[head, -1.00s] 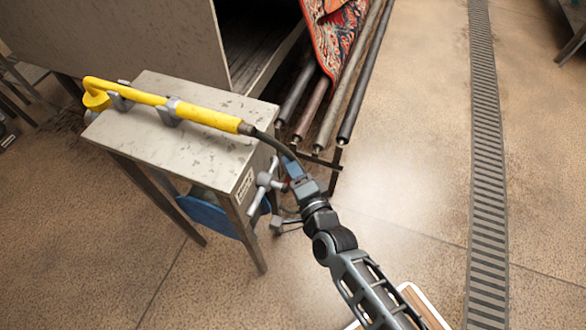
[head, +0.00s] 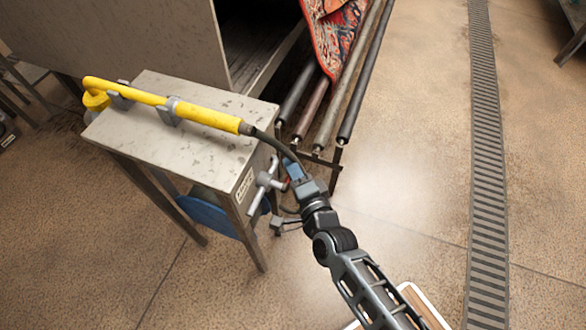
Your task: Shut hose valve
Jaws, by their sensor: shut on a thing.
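The hose valve is on the right side of a small metal stand (head: 160,95), where grey pipe fittings (head: 264,184) stick out. A small red piece (head: 285,185) shows between these fittings and my gripper (head: 289,179); it looks like the valve's handle. My gripper reaches in from the lower right and is shut on the valve handle. The wrist and a blue part hide most of the grip, so the handle's exact angle cannot be told. A yellow wand (head: 205,116) lies in clips on the stand, and its dark hose (head: 272,143) runs down behind my gripper.
Several long rollers (head: 335,95) with a red patterned rug (head: 333,45) are just behind my gripper. A large metal housing (head: 120,35) stands at the back left. A blue round thing (head: 205,213) is under the stand. The floor right, up to the drain grate (head: 485,150), is clear.

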